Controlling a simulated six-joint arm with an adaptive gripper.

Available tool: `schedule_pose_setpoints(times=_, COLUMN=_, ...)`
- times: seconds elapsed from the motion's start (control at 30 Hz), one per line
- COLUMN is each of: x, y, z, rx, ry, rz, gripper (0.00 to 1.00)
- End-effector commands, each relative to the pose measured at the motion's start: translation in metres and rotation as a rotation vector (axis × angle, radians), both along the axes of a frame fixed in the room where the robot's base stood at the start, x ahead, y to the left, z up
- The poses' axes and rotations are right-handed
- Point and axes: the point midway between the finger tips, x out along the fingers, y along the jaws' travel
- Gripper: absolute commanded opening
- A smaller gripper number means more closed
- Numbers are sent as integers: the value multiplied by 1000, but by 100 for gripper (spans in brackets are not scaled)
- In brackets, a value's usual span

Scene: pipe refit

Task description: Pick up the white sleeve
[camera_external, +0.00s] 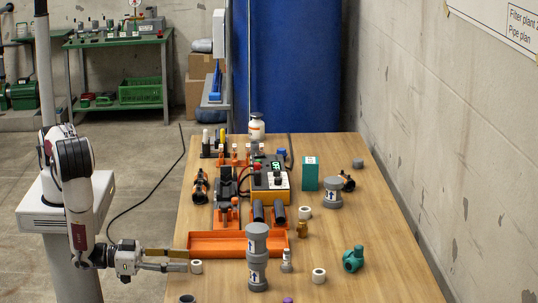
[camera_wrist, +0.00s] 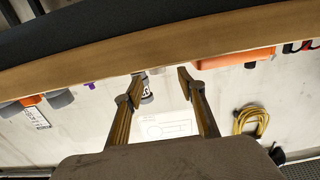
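Several short white sleeves lie on the bench. One white sleeve (camera_external: 196,267) is near the bench's left edge, just beyond my fingertips in the external view. Another white sleeve (camera_external: 319,275) lies near the front, and a third white sleeve (camera_external: 305,212) lies right of the dark cylinders. My gripper (camera_external: 188,260) reaches in low and level from the left. In the wrist view my gripper (camera_wrist: 158,82) has its fingers well apart, with no sleeve seen held between them. I cannot make out the nearest sleeve in the wrist view; contact with it cannot be told.
An orange tray (camera_external: 213,244) lies just behind my fingertips. A tall grey fitting (camera_external: 257,258) with an arrow label stands to the right, beside a small bottle (camera_external: 286,262). A teal fitting (camera_external: 353,259) lies farther right. The wooden bench edge (camera_wrist: 150,55) crosses the wrist view.

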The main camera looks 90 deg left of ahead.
Motion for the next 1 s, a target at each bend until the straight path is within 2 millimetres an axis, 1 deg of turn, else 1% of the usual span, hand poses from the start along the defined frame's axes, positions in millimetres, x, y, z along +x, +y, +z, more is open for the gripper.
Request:
schedule_pose_setpoints(times=0.27, x=5, y=0, z=-1, rx=0, ry=0, rz=2, gripper=40)
schedule_pose_setpoints(times=0.37, x=11, y=-1, z=-1, rx=0, ry=0, rz=2, gripper=40)
schedule_pose_setpoints(times=0.7, x=41, y=-3, z=-4, rx=-1, ry=0, rz=2, gripper=40)
schedule_pose_setpoints(times=0.83, x=49, y=-3, z=-4, rx=-1, ry=0, rz=1, gripper=40)
schedule_pose_setpoints(times=1.0, x=52, y=-4, z=-4, rx=0, ry=1, rz=-1, gripper=40)
